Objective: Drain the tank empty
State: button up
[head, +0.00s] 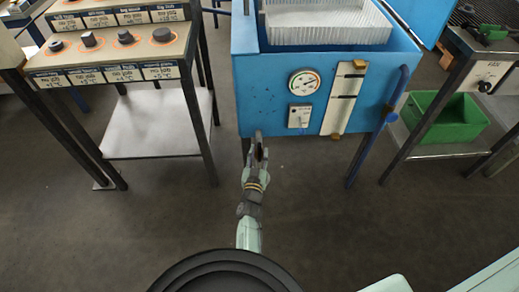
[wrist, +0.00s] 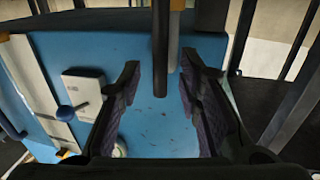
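The blue tank (head: 262,95) stands ahead, with its open top holding a white ribbed block (head: 325,22). Its front carries a round dial (head: 304,83), a small switch plate (head: 299,116) and a pale upright strip (head: 342,100) with brass tabs. My gripper (head: 259,143) is low at the tank's front left. In the wrist view my gripper (wrist: 160,68) has its dark fingers wide apart. A dark rod (wrist: 160,50) comes down between them, with no visible contact. The blue tank face (wrist: 150,130) lies behind. What the rod belongs to is unclear.
A blue pipe (head: 388,110) runs down the tank's right side. A green bin (head: 445,118) sits on a low shelf at right. A knob bench (head: 110,50) with a lower shelf (head: 155,125) stands at left. The floor in front is clear.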

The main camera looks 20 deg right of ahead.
jog(key=shift+x, duration=1.25)
jog(key=shift+c, duration=0.3)
grip_shut()
